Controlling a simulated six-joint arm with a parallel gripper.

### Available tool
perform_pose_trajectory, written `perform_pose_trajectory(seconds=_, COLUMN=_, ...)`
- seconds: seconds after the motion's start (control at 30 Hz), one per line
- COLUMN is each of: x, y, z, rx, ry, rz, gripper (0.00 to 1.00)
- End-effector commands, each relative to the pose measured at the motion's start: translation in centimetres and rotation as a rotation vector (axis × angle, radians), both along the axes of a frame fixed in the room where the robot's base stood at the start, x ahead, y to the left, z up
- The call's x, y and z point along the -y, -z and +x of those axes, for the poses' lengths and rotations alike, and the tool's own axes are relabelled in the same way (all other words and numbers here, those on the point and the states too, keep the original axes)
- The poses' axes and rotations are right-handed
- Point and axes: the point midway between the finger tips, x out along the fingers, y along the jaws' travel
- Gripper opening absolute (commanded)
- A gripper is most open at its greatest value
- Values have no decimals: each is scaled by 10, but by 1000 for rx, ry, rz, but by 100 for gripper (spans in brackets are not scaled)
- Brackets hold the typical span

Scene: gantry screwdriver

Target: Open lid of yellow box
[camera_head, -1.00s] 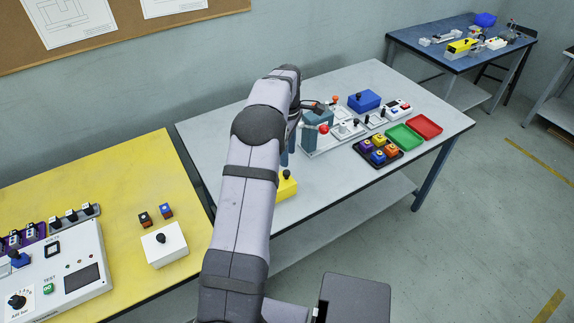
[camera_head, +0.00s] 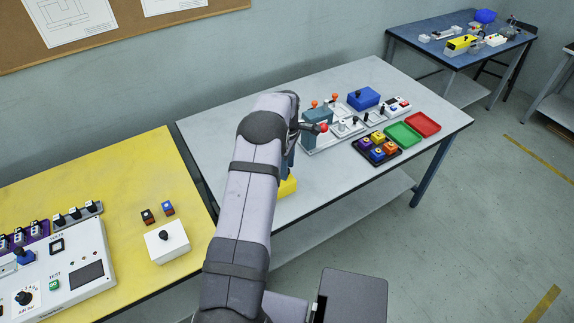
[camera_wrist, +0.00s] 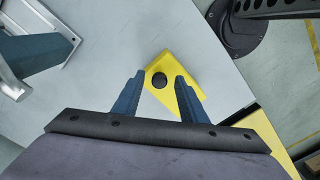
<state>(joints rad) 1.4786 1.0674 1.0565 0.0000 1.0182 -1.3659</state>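The yellow box (camera_head: 287,188) sits on the grey table near its front left edge, mostly hidden behind my arm in the head view. In the wrist view the yellow box (camera_wrist: 187,88) shows from above, with a round black knob (camera_wrist: 159,81) on top. My gripper (camera_wrist: 159,78) is open above the box, its two blue fingers on either side of the knob in the picture. Whether the fingers are down at knob height I cannot tell.
On the grey table (camera_head: 240,118) stand a blue box (camera_head: 363,99), a black tray of coloured blocks, a green tray (camera_head: 403,134) and a red tray (camera_head: 423,124). A yellow table (camera_head: 110,200) at left holds a white box (camera_head: 167,245). A grey-blue fixture stands behind my gripper.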

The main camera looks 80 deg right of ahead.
Motion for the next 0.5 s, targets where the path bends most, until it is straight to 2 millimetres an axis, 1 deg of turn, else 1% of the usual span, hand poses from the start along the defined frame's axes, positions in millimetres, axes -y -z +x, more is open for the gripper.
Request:
perform_pose_trajectory(seconds=0.07, x=0, y=0, z=0, rx=0, ry=0, rz=0, gripper=39)
perform_pose_trajectory(seconds=0.1, x=0, y=0, z=0, rx=0, ry=0, rz=0, gripper=29)
perform_pose_trajectory(seconds=0.17, x=0, y=0, z=0, rx=0, ry=0, rz=0, gripper=15)
perform_pose_trajectory(seconds=0.2, x=0, y=0, z=0, rx=0, ry=0, rz=0, gripper=5)
perform_pose_trajectory(seconds=0.23, x=0, y=0, z=0, rx=0, ry=0, rz=0, gripper=0)
perform_pose_trajectory(seconds=0.4, x=-1, y=-1, z=1, rx=0, ry=0, rz=0, gripper=0)
perform_pose_trajectory(seconds=0.5, x=-4, y=-2, z=6, rx=0, ry=-2, rz=-1, gripper=0)
